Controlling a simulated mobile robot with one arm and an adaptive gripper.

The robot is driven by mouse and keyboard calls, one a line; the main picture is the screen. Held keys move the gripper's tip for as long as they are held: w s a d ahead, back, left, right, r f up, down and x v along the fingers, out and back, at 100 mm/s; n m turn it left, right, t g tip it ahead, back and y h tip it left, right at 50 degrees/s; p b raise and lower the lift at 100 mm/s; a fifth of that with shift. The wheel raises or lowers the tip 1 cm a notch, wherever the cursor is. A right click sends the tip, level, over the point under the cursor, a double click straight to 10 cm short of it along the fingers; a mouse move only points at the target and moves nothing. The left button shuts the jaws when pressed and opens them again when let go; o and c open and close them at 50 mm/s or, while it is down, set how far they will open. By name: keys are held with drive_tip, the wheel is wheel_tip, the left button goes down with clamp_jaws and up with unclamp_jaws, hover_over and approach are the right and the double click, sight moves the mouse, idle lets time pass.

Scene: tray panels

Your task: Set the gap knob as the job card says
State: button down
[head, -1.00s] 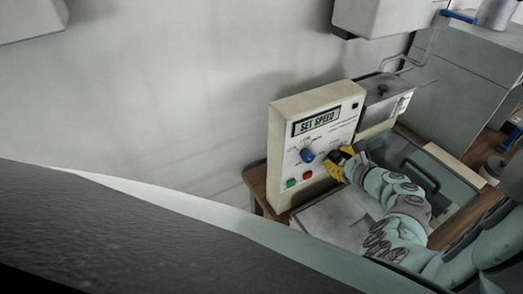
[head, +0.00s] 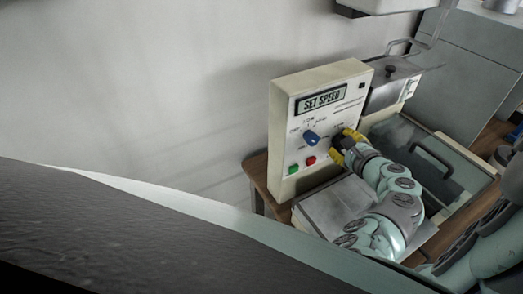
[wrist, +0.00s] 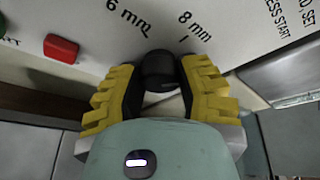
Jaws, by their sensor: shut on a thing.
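The control panel (head: 291,140) stands upright on the bench, with "SET SPEED" on its display (head: 321,98). My gripper (head: 344,146) is at the right part of the panel face. In the wrist view its yellow fingers (wrist: 162,88) are shut on a dark round gap knob (wrist: 159,68), one finger on each side. The labels "6 mm" and "8 mm" show above the knob, with a tick under "8 mm". The knob's pointer cannot be made out. A blue knob (head: 311,138) sits to the left of my gripper. No job card can be made out.
A green button (head: 293,169) and a red button (head: 311,160) are low on the panel; the red one also shows in the wrist view (wrist: 61,48). A metal box (head: 392,82) is behind right. A tray with a dark handle (head: 432,158) lies to the right.

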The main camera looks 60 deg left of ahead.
drive_tip(key=n+b, duration=0.1)
drive_tip(key=b, duration=0.1)
drive_tip(key=f+n+t+b, duration=0.1)
drive_tip(key=b, duration=0.1)
drive_tip(key=shift+s+n+y+b, duration=0.1)
drive_tip(key=shift+n+y+b, duration=0.2)
drive_tip(key=shift+n+b, duration=0.1)
drive_tip(key=n+t+b, duration=0.1)
drive_tip(key=b, duration=0.2)
drive_tip(key=shift+r+n, duration=0.1)
drive_tip(key=shift+n, duration=0.3)
drive_tip(key=shift+r+b, duration=0.1)
drive_tip(key=shift+b, duration=0.25)
drive_tip(key=shift+r+n+y, duration=0.1)
drive_tip(key=shift+n+y, duration=0.2)
drive_tip(key=shift+n, duration=0.1)
drive_tip(key=c, duration=0.5)
unclamp_jaws()
drive_tip(key=shift+r, duration=0.15)
